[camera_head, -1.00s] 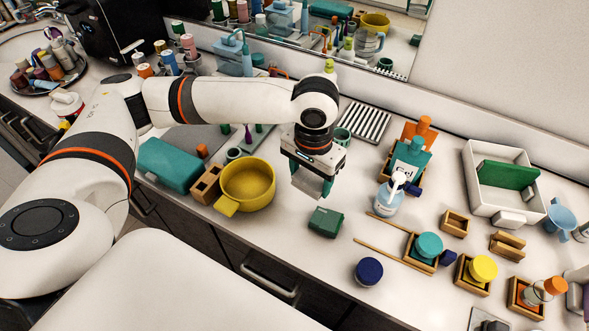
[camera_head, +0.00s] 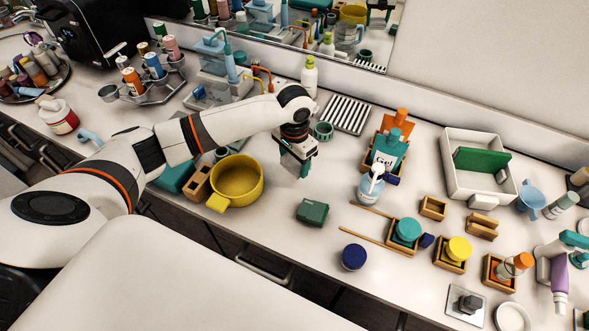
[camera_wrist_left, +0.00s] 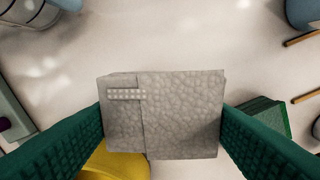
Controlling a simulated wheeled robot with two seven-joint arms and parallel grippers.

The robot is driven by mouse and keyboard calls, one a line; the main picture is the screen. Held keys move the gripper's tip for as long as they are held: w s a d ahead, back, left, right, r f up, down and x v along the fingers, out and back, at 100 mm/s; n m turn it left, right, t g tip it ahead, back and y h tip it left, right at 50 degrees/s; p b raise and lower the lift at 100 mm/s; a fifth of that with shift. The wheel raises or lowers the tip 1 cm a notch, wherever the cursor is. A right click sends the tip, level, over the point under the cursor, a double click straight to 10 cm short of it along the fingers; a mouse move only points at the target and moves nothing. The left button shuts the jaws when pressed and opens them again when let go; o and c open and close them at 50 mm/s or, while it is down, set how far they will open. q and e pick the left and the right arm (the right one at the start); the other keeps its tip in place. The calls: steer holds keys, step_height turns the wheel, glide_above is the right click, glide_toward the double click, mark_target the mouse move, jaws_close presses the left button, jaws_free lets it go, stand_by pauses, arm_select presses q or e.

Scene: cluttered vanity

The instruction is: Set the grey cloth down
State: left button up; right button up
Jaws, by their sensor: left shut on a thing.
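The grey cloth (camera_wrist_left: 165,115) is a folded, textured square with a small dotted patch. It sits between the green finger pads of my left gripper in the left wrist view. In the head view my left gripper (camera_head: 296,166) points down over the white counter, right of the yellow pot and behind the small green box. It is shut on the cloth, which is mostly hidden there by the fingers. I cannot tell whether the cloth touches the counter. My right gripper is not in view.
The yellow pot (camera_head: 238,180) stands left of the gripper, and a small green box (camera_head: 312,212) lies in front. A green cup (camera_head: 323,131) and ribbed rack (camera_head: 348,114) are behind. Bottles, including a pump bottle (camera_head: 370,188), stand to the right. Some bare counter lies between.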

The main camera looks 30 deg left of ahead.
mark_target(294, 179)
arm_select(q)
step_height(294, 179, down, 4)
steer(key=shift+f+p, duration=0.1)
steer(key=shift+p, duration=0.2)
steer(key=shift+f, duration=0.3)
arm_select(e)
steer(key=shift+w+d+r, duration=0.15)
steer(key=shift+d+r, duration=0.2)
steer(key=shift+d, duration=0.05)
arm_select(q)
steer(key=shift+f, duration=0.1)
steer(key=o, duration=0.9)
step_height(294, 179, up, 12)
steer(key=shift+r+b, duration=0.2)
steer(key=shift+b, duration=0.85)
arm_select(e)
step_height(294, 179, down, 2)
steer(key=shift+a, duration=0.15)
arm_select(q)
steer(key=shift+f, duration=0.1)
